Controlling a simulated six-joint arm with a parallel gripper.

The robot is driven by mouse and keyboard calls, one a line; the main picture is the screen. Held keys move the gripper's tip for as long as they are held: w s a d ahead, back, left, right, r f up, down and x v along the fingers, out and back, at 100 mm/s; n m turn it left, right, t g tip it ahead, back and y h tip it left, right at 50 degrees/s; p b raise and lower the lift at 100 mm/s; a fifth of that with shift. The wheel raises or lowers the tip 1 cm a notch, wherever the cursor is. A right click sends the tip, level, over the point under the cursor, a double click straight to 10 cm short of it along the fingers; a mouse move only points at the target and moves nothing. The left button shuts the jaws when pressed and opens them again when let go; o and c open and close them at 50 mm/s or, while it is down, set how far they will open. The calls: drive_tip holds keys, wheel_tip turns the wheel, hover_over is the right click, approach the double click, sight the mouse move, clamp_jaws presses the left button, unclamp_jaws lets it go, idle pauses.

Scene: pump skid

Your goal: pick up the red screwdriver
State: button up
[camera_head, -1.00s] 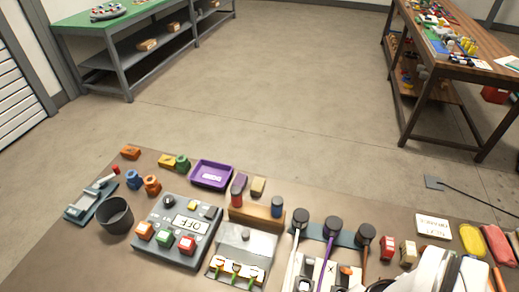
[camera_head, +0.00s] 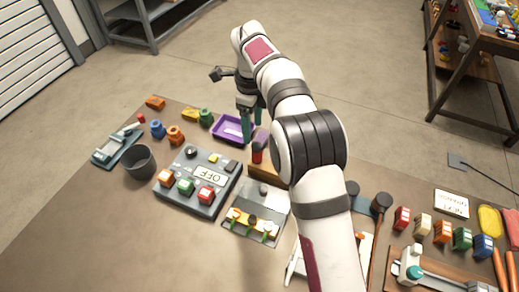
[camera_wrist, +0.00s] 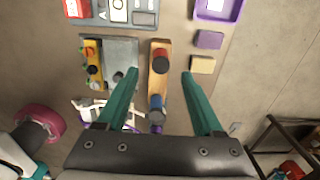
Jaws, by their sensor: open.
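The red screwdriver (camera_wrist: 160,60) stands upright in a wooden block (camera_wrist: 163,80); only its red handle with a dark top shows. It also shows in the head view (camera_head: 257,156), just in front of the purple block. My gripper (camera_wrist: 160,74) is open and empty, with its two teal fingers apart. In the wrist view the red handle lies between the lines of the fingertips, slightly beyond them. In the head view my gripper (camera_head: 252,126) hangs above and behind the block. A blue handle (camera_wrist: 157,103) stands in the same block, nearer my palm in the wrist view.
A purple block (camera_wrist: 210,40) and a tan block (camera_wrist: 202,64) lie beside the wooden block. A purple tray (camera_head: 224,128) is behind it. A control panel (camera_head: 208,191) reading OFF and a grey fixture (camera_head: 238,222) stand nearby. My arm hides part of the bench's middle.

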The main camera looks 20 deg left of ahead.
sight(257, 146)
drive_tip(key=f, duration=0.6)
drive_tip(key=d+f, duration=0.1)
drive_tip(key=f, duration=0.2)
drive_tip(key=shift+w+f, duration=0.1)
drive_tip(key=shift+f, duration=0.1)
clamp_jaws()
